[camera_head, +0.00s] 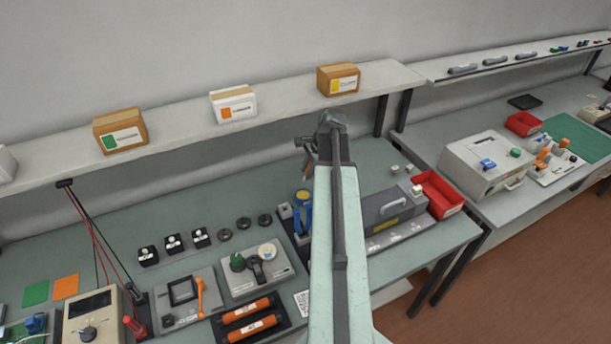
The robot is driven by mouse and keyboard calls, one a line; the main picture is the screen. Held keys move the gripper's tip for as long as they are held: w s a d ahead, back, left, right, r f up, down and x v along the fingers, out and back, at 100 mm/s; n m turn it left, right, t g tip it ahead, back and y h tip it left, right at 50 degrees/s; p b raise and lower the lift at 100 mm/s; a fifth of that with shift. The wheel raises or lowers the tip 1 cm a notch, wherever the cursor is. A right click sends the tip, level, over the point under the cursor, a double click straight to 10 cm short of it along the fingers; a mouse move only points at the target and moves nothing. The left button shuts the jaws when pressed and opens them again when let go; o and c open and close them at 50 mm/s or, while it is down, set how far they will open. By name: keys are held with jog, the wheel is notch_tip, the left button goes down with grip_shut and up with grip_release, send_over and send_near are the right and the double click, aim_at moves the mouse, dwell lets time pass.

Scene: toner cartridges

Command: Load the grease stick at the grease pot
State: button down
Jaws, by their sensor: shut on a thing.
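My gripper (309,150) is small and dark in the view, raised over the back of the left bench at the end of my pale green arm. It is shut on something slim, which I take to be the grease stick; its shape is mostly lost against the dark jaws. A blue and yellow upright thing (303,205) stands on a dark base below the gripper. A light fixture plate (228,291) carries a green round piece (237,262) and a cream round piece (267,250). I cannot tell for certain which of these is the grease pot.
Cardboard and white boxes stand on the shelf (280,110) above. A grey machine (390,210) and a red bin (438,194) lie right of my arm. Orange rollers (250,318), black blocks (173,244) and a meter (92,318) crowd the front left.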

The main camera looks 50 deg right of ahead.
jog(key=shift+w+f, duration=0.2)
jog(key=shift+w, duration=0.05)
jog(key=shift+s+f, duration=0.15)
jog(key=shift+f, duration=0.1)
notch_tip(320, 180, down, 6)
jog(key=b, duration=0.6)
jog(key=shift+r, duration=0.25)
jog(key=shift+s+f+b, duration=0.1)
jog(key=shift+f+b, duration=0.4)
dwell(1.2)
jog(key=shift+r, duration=0.15)
notch_tip(320, 180, up, 7)
jog(key=p, duration=0.7)
jog(key=shift+f+b, duration=0.5)
jog(key=shift+f, duration=0.2)
